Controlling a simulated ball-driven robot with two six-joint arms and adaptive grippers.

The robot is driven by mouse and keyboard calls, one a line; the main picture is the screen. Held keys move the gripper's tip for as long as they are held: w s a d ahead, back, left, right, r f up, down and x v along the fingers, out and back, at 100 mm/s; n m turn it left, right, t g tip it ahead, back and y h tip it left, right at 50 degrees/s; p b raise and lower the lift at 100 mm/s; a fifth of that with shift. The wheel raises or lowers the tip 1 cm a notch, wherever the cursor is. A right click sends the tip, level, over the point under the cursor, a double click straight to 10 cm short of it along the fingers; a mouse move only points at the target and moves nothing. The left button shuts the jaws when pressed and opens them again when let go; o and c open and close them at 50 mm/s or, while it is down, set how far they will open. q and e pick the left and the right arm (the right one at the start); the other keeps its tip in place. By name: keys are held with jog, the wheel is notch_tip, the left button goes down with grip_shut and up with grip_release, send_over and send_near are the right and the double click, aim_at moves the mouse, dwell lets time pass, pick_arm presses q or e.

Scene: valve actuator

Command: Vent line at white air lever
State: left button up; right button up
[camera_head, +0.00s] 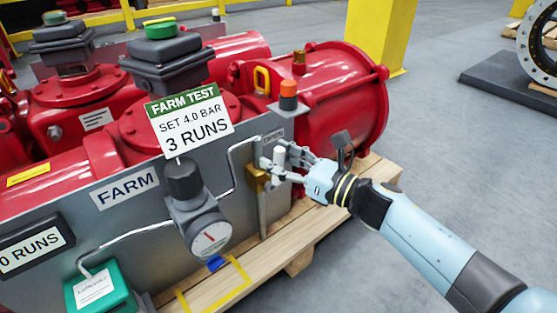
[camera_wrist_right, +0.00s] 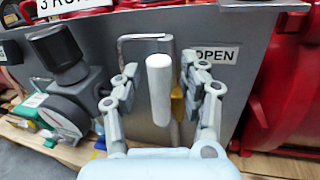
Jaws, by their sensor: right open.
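The white air lever (camera_wrist_right: 158,88) stands upright between the two fingers of my right gripper (camera_wrist_right: 158,68) in the right wrist view. Gaps show on both sides of it, so the fingers look apart from it. In the head view my right gripper (camera_head: 280,163) reaches in from the right, and the white lever (camera_head: 279,154) shows at its fingertips. A brass valve body (camera_head: 257,180) sits beside it on the grey panel. An OPEN label (camera_wrist_right: 215,54) is behind the right finger. My left gripper is out of view.
A pressure gauge (camera_head: 210,238) with a black knob (camera_head: 184,181) hangs left of the lever. A FARM TEST sign (camera_head: 190,120), a red actuator (camera_head: 335,95) and an orange-topped button (camera_head: 288,95) are close by. Grey floor (camera_head: 430,140) lies open to the right.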

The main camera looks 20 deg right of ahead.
jog(key=shift+w+a, duration=0.1)
jog(key=shift+w, duration=0.05)
jog(key=shift+c, duration=0.4)
grip_shut()
jog(key=shift+f, duration=0.15)
